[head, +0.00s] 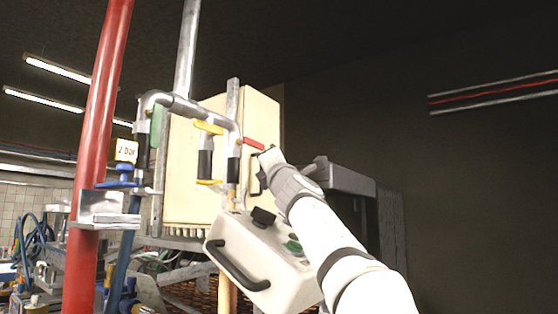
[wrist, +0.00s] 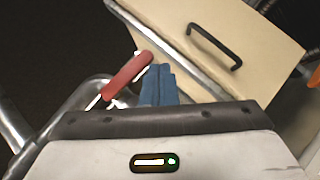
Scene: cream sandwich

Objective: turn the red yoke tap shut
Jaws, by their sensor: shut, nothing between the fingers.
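The red tap handle (head: 254,143) sticks out to the right from the grey pipework in the head view. It also shows in the wrist view as a red bar (wrist: 128,74) lying at a slant. My gripper (head: 268,157) is just right of and below the handle's outer end in the head view. In the wrist view its blue fingers (wrist: 158,78) are shut and empty, close to the right of the red bar. I cannot tell whether they touch it. The tap's body is partly hidden in the wrist view.
A cream cabinet (head: 185,150) with a black handle (wrist: 215,45) stands right behind the pipes. Yellow handles (head: 209,127) are to the left of the red one. A thick red pipe (head: 100,130) rises at the left.

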